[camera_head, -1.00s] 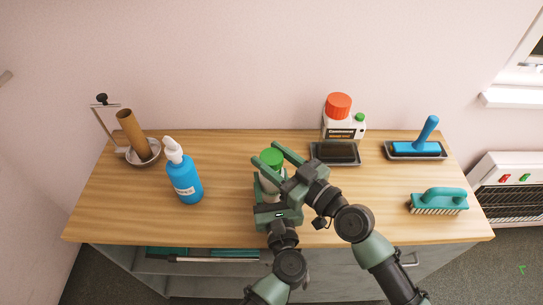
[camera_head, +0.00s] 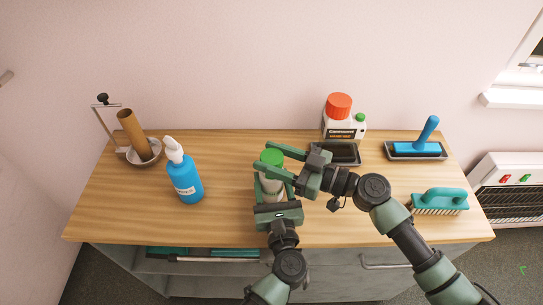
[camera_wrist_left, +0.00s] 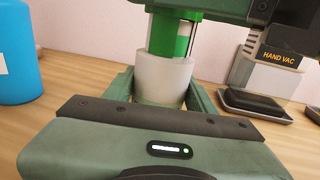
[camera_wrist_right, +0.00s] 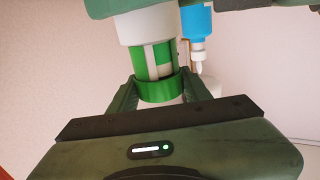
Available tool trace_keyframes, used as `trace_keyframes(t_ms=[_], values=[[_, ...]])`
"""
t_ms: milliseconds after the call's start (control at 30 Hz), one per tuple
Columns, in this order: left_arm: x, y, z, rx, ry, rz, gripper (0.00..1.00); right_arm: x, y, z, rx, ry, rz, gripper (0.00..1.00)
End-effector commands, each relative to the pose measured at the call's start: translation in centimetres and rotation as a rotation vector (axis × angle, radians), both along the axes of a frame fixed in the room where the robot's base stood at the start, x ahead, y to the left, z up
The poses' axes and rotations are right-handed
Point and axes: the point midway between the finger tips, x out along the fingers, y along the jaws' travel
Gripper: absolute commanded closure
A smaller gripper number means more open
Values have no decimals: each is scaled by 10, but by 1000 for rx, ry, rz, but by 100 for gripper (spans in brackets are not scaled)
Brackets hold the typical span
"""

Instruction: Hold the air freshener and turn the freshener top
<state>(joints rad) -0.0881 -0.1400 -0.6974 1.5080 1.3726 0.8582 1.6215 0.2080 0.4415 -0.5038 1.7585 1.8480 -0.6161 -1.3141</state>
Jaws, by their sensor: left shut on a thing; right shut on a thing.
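The air freshener has a white body and a green top. It stands near the middle of the table, and its green top (camera_head: 272,157) shows in the head view. My left gripper (camera_head: 272,190) is shut on the white body (camera_wrist_left: 162,80) from the front. My right gripper (camera_head: 277,160) comes from the right and is shut on the green top (camera_wrist_right: 158,88), above the left gripper. Green vertical strips with gaps between them show below the top in the right wrist view. The lower body is partly hidden by the left gripper.
A blue spray bottle (camera_head: 186,180) stands to the left, with a cardboard tube (camera_head: 131,132) on a stand behind it.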

Motion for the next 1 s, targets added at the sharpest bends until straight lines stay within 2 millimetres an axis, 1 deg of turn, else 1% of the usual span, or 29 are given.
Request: trace_keyframes(t_ms=[67,300,600,800,1000], values=[[-1,-2,1,-1,-2,-4,95,3,0,0,5,0,67,92],[-1,-2,1,-2,-2,-4,95,3,0,0,4,-1,293,92],[-1,-2,2,-2,-3,-4,95,3,0,0,3,-1,529,92],[-1,-2,2,-2,-3,-4,95,3,0,-1,1,-1,630,92],[-1,-2,2,-2,-3,-4,95,2,-1,-1,1,0,685,92]])
